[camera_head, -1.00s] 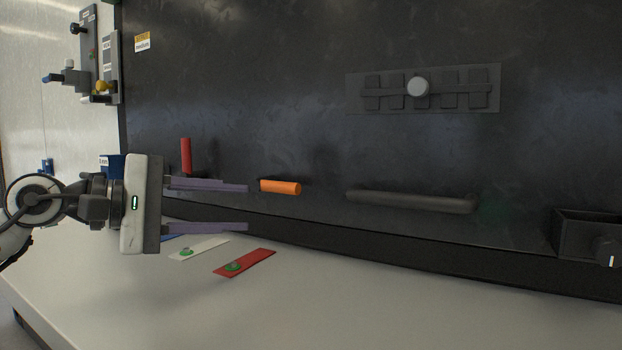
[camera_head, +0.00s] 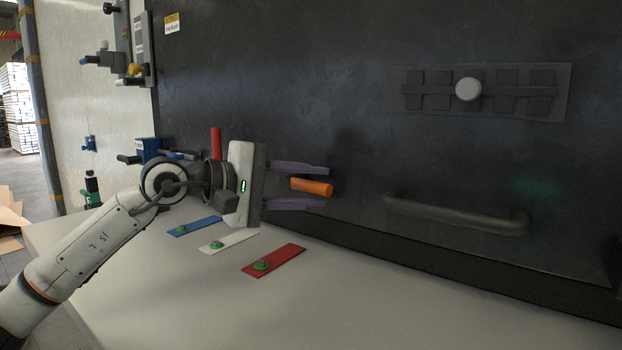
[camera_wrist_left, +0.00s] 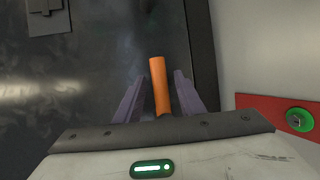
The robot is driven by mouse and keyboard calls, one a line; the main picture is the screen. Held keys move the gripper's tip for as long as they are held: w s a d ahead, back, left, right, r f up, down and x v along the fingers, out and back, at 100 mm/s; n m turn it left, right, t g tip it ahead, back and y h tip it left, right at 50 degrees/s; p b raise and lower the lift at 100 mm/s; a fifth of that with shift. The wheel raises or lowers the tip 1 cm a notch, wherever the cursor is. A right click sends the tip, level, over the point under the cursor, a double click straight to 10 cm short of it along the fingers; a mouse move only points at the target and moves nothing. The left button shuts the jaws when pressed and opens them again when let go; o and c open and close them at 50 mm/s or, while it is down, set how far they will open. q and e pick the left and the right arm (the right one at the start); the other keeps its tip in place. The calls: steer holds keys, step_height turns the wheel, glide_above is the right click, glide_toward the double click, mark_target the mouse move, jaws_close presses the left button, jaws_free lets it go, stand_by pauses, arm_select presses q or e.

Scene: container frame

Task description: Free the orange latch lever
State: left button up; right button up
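The orange latch lever (camera_head: 312,187) is a short orange cylinder sticking out from the dark panel (camera_head: 350,90). My left gripper (camera_head: 328,187) is open, with one purple finger above the lever and one below it in the head view. In the left wrist view the lever (camera_wrist_left: 159,85) lies between the two spread fingers (camera_wrist_left: 158,98), with a gap visible on the left side. Whether either finger touches it is hard to tell. The lever's near end is partly hidden by the gripper body. My right gripper is in neither view.
A dark bar handle (camera_head: 455,215) and a slotted plate with a round knob (camera_head: 468,89) are on the panel to the right. A red upright handle (camera_head: 216,143) stands behind my left wrist. Blue, white and red (camera_head: 275,260) strips with green buttons lie on the light table (camera_head: 330,310).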

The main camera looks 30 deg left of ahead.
arm_select(q)
steer(key=shift+w+d, duration=0.1)
jaws_close()
stand_by(0.3)
